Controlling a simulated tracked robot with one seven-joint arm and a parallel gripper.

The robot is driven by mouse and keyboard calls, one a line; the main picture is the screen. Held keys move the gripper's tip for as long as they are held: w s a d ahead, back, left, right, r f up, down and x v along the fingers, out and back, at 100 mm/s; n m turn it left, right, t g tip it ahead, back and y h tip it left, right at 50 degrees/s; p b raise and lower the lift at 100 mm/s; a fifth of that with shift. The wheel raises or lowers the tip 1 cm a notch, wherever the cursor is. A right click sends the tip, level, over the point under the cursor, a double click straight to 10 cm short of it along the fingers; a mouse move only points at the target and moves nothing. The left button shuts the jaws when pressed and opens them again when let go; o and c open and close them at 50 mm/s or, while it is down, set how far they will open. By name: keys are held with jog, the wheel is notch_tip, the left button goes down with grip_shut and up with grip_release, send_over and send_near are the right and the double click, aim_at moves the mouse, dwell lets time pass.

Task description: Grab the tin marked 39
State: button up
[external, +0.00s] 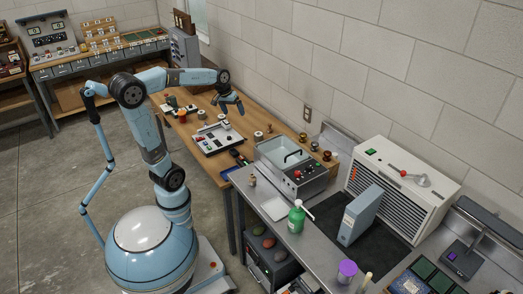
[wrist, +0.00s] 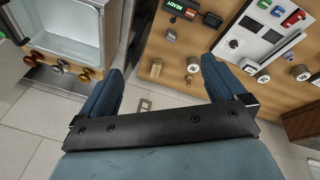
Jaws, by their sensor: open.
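Several small round tins or spools stand on the wooden bench, but no number 39 is legible on any. Other pale round pieces (wrist: 263,77) lie to the right. In the external view small round pieces (external: 258,136) stand near the bench's wall side. My gripper (external: 232,111) is above the bench, fingers pointing down. In the wrist view my gripper (wrist: 161,66) is open and empty, its fingers wide apart.
A white panel tray (external: 215,138) with small parts lies on the wooden bench. A steel basin unit (external: 290,165) with knobs (wrist: 60,65) is close by. The wall (external: 330,60) runs behind the bench. A green bottle (external: 296,217) and a blue-grey binder (external: 360,215) stand on the metal counter.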

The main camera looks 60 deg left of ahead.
jog(key=w+a+f+n+h, duration=0.2)
jog(key=w+a+f+n, duration=0.35)
jog(key=w+a, duration=0.6)
jog(key=w+a+f+n+h, duration=0.35)
jog(key=w+a+f, duration=0.35)
jog(key=w+a, duration=0.4)
jog(key=n+t+h, duration=0.3)
jog(key=n+t, duration=0.4)
jog(key=n, duration=0.5)
send_over(219, 116)
notch_tip(219, 116, down, 19)
jog(key=shift+s+a+f, duration=0.2)
jog(key=shift+a+f, duration=0.1)
jog(key=shift+f, duration=0.25)
notch_tip(219, 116, down, 6)
jog(key=shift+r, duration=0.1)
jog(key=shift+d+f, duration=0.2)
jog(key=shift+f, duration=0.15)
jog(key=x, duration=0.4)
jog(key=shift+w+d+f, duration=0.1)
jog(key=shift+w+f, duration=0.05)
jog(key=shift+w, duration=0.2)
